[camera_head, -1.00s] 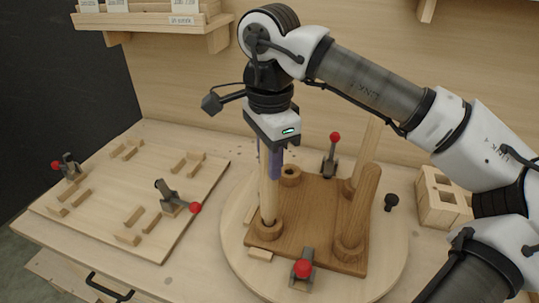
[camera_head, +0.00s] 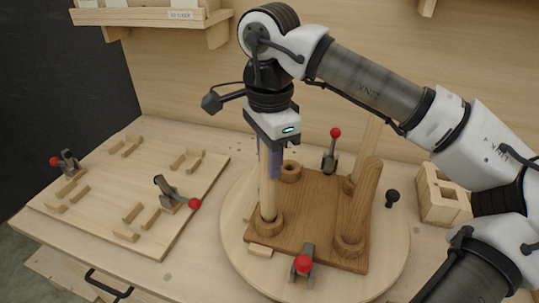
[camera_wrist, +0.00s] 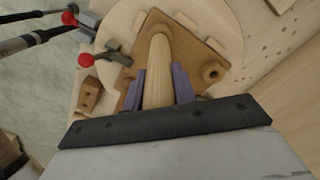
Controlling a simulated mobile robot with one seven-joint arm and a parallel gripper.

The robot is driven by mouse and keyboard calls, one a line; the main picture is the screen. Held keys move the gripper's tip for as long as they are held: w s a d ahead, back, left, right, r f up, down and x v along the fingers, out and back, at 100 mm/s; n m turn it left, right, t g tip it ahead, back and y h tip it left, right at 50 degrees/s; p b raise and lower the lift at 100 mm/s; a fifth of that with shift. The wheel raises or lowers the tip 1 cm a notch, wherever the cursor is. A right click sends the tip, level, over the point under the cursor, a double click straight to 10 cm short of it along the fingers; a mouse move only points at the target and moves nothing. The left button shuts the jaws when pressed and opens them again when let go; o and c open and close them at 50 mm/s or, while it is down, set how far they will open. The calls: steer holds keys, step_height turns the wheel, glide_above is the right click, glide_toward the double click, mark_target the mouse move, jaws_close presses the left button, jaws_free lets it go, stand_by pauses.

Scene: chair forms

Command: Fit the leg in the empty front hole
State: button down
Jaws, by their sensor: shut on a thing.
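The pale wooden leg (camera_head: 268,200) stands about upright in my gripper (camera_head: 268,170). Its purple fingers are shut on the leg, one on each side, as the wrist view also shows (camera_wrist: 158,92). The leg's lower end is at the raised front-left collar (camera_head: 266,224) of the brown seat board (camera_head: 305,213). How deep it sits is hidden inside the collar. A dark brown leg (camera_head: 361,205) stands in the front-right collar, slightly tilted. Another pale leg (camera_head: 370,145) stands at the back right. The back-left collar (camera_head: 290,171) looks empty.
The seat lies on a round board (camera_head: 386,262), with red-knobbed clamps at its front (camera_head: 303,265) and back (camera_head: 332,150). A fixture board (camera_head: 125,195) with wooden blocks and clamps lies left. A wooden box (camera_head: 440,200) and dark knob (camera_head: 392,197) are right.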

steer(key=c, duration=1.1)
jaws_free()
steer(key=shift+o, duration=0.2)
